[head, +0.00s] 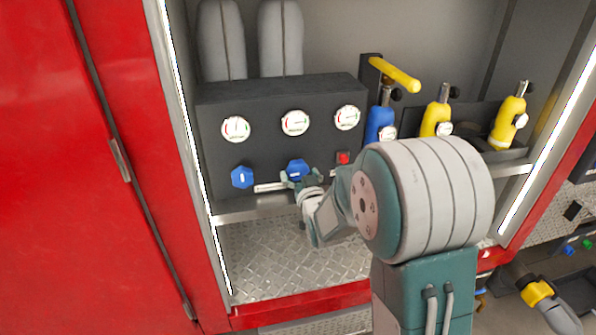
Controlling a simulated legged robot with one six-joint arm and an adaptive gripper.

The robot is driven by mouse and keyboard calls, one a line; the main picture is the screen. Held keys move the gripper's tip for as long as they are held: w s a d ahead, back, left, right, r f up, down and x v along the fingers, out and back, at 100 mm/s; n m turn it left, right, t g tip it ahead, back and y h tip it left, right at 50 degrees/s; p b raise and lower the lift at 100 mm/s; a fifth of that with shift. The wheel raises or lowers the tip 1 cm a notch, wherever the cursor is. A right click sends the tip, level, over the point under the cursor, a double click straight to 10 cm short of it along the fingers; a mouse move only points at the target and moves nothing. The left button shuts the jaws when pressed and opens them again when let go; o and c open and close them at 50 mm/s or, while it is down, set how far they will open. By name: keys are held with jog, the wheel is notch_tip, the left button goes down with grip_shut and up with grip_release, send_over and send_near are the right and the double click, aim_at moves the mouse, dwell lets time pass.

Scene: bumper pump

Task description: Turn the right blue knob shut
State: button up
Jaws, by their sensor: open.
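The right blue knob (298,168) is on the front of a black panel (268,97), below the middle gauge. My gripper (301,179) is open at this knob, with its teal fingers at the knob's lower edge. The fingers and wrist hide part of the knob's lower side, and I cannot tell whether they touch it. The left blue knob (242,177) sits on the same panel below the left gauge, with a white mark on its face. My gripper is clear of it.
The panel carries several gauges (295,122) and a red switch (343,158). To the right stand a blue cylinder (380,124) and yellow ones (437,118). Red cabinet walls (75,170) frame the compartment. The diamond-plate floor (265,265) is free at the left.

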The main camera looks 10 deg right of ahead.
jog(key=shift+w, duration=0.65)
jog(key=c, duration=1)
